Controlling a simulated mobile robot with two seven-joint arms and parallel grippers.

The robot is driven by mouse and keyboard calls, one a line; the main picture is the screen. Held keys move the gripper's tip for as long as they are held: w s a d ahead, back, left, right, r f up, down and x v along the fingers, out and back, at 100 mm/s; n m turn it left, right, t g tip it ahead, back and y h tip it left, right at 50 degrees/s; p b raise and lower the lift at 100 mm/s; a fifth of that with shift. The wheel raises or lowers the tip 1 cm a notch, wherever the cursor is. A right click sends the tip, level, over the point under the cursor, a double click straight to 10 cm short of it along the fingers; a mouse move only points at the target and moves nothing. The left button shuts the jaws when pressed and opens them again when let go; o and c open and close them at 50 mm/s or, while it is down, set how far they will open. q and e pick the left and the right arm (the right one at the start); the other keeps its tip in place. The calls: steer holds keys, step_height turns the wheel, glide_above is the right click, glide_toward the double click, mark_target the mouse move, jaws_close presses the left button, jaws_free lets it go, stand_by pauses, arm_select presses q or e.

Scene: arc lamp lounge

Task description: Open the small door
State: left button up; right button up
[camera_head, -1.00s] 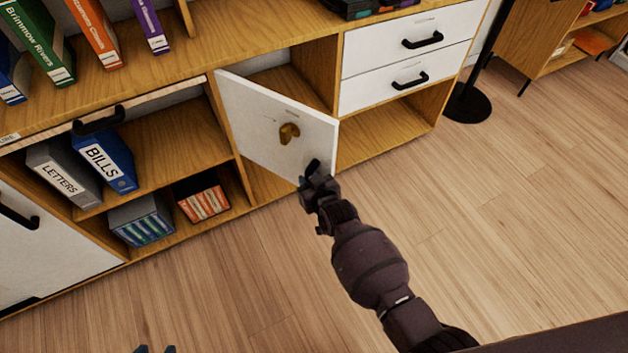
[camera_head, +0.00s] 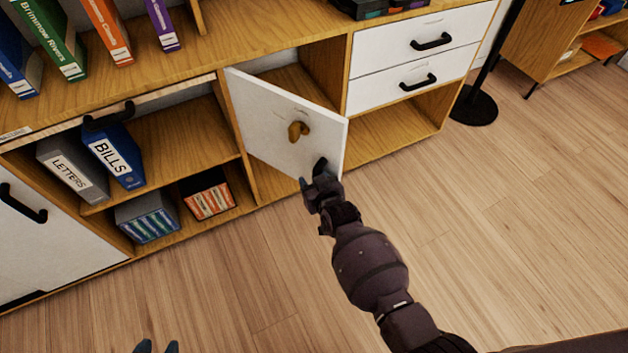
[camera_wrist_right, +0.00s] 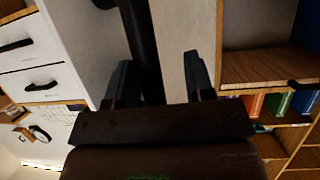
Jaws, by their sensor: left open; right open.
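The small door (camera_head: 283,120) is a white panel in the middle of the wooden cabinet, with a brown knob-like piece (camera_head: 298,131) on its face. It stands partly open, swung out from its left edge. My right gripper (camera_head: 318,180) is open at the door's lower right part, near its free edge. A dark piece stands there, and I cannot tell whether it is a handle or a finger. In the right wrist view my right gripper's fingers (camera_wrist_right: 157,80) are apart, with a dark bar and a pale panel between or behind them. My left gripper (camera_head: 157,347) is open, low at the bottom edge, far from the door.
White drawers (camera_head: 410,65) with black handles are right of the door. Open shelves on the left hold a blue BILLS binder (camera_head: 115,155), a grey LETTERS binder (camera_head: 72,170) and boxes. A black lamp base (camera_head: 474,106) stands on the right. The wooden floor (camera_head: 500,240) in front is clear.

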steer(key=shift+d, duration=0.1)
arm_select(q)
steer(key=shift+w+d+r+t+p, duration=0.1)
steer(key=shift+w+r+t+p, duration=0.05)
steer(key=shift+r+p, duration=0.75)
steer(key=shift+w+d+r+t+p, duration=0.1)
steer(key=shift+w+r+t+p, duration=0.05)
steer(key=shift+r+p, duration=0.75)
arm_select(e)
steer(key=v, duration=1)
steer(key=shift+s+r, duration=0.2)
steer(key=shift+s, duration=0.15)
arm_select(q)
steer(key=shift+f, duration=0.1)
arm_select(e)
steer(key=shift+d, duration=0.1)
